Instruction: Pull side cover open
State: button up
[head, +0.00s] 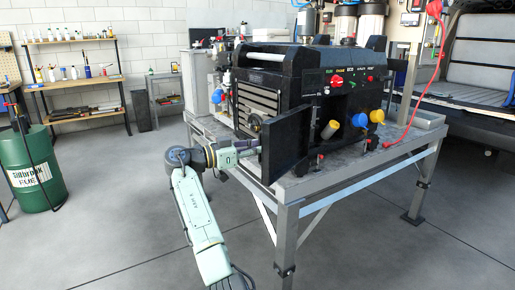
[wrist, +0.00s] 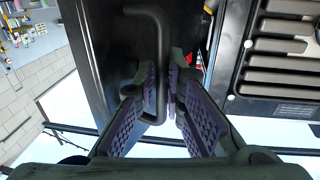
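The side cover (head: 286,146) is a flat black panel at the near left corner of the black machine (head: 340,100). It stands swung out from the machine's side, so the grey ribbed side face (head: 258,98) shows behind it. In the wrist view the cover (wrist: 92,40) fills the upper left, with its black bar handle (wrist: 160,50) running down between my fingers. My gripper (wrist: 164,85) has its ridged pads closed in on both sides of this handle. In the head view my gripper (head: 248,147) is at the cover's left face; the handle is hidden there.
The machine stands on a grey metal table (head: 330,180) with a lower frame. A green barrel (head: 30,170) stands far left. The floor left of the table is open.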

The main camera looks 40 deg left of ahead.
jog(key=shift+o, duration=0.6)
jog(key=shift+w+f, duration=0.1)
jog(key=shift+o, duration=1.2)
jog(key=shift+a, duration=0.1)
jog(key=v, duration=1.2)
